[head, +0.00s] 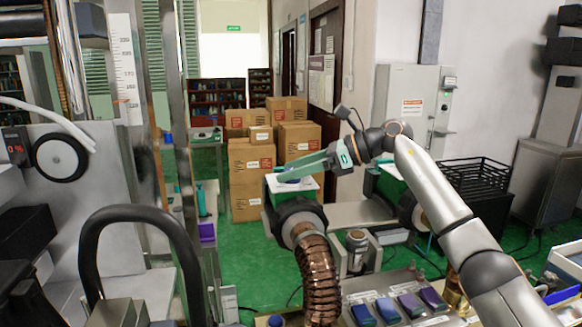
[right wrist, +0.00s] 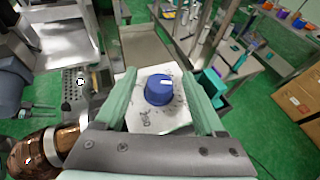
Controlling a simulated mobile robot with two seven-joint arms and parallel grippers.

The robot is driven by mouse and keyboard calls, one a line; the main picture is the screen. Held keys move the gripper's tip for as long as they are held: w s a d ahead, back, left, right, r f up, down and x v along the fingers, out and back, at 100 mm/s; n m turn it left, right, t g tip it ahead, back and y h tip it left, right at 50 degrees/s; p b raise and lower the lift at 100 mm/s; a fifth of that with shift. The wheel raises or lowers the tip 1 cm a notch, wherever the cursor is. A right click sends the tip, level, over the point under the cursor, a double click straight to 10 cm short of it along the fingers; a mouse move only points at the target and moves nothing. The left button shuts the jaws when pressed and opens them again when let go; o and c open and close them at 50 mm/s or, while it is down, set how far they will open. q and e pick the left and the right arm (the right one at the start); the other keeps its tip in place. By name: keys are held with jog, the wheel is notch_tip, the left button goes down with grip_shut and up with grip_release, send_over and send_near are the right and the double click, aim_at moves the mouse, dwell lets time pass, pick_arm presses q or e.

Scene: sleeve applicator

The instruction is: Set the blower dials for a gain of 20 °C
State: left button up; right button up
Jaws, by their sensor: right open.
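A blue dial (right wrist: 158,90) with a pale mark on its top sits on a white panel (right wrist: 150,118) with printed markings, too small to read. In the head view the white panel (head: 303,184) is above a black ring and a copper corrugated hose (head: 316,275). My right gripper (head: 282,174) is open above the panel. In the right wrist view its two green fingers (right wrist: 158,74) are on either side of the blue dial, with gaps between them and it. My left gripper is not in view.
Stacked cardboard boxes (head: 250,178) stand behind the panel. Blue and purple pieces (head: 410,304) lie at the front. Green floor is open around the boxes.

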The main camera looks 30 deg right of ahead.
jog(key=shift+w+a+f, duration=0.2)
jog(key=shift+w+a, duration=0.05)
jog(key=shift+c, duration=0.4)
grip_shut()
